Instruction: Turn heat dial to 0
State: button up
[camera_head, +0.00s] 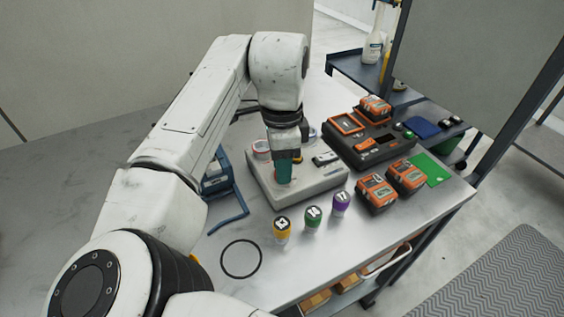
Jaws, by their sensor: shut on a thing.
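A pale control box (318,184) stands on the grey table, with several controls on its top. My gripper (284,181) points down at the front left of the box top, its teal fingers shut on what seems to be the heat dial. The fingers hide the dial, so its mark and setting cannot be read. A round red-and-white control (261,148) shows to the left of my gripper, and a dark switch plate (326,158) to the right.
Orange-black battery packs (376,194) and a charger (370,144) are to the right. A black ring (241,258) lies at front left, a blue stand (222,190) behind it.

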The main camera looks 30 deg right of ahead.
jog(key=shift+r, duration=0.1)
jog(key=n+p, duration=0.2)
jog(key=shift+r+p, duration=0.15)
jog(key=shift+p, duration=0.25)
jog(key=n+p, duration=0.2)
jog(key=p, duration=0.1)
jog(key=shift+n, duration=0.3)
jog(key=n+p, duration=0.3)
jog(key=p, duration=0.1)
jog(key=shift+n, duration=0.3)
jog(key=n+p, duration=0.3)
jog(key=p, duration=0.1)
jog(key=shift+s+n+h, duration=0.1)
jog(key=shift+n+h, duration=0.2)
jog(key=n+p, duration=0.6)
jog(key=p, duration=0.1)
jog(key=n+p, duration=0.2)
jog(key=n, duration=0.1)
jog(key=shift+a+f+n, duration=0.1)
jog(key=shift+f+n, duration=0.1)
jog(key=shift+n, duration=0.9)
jog(key=shift+p, duration=0.3)
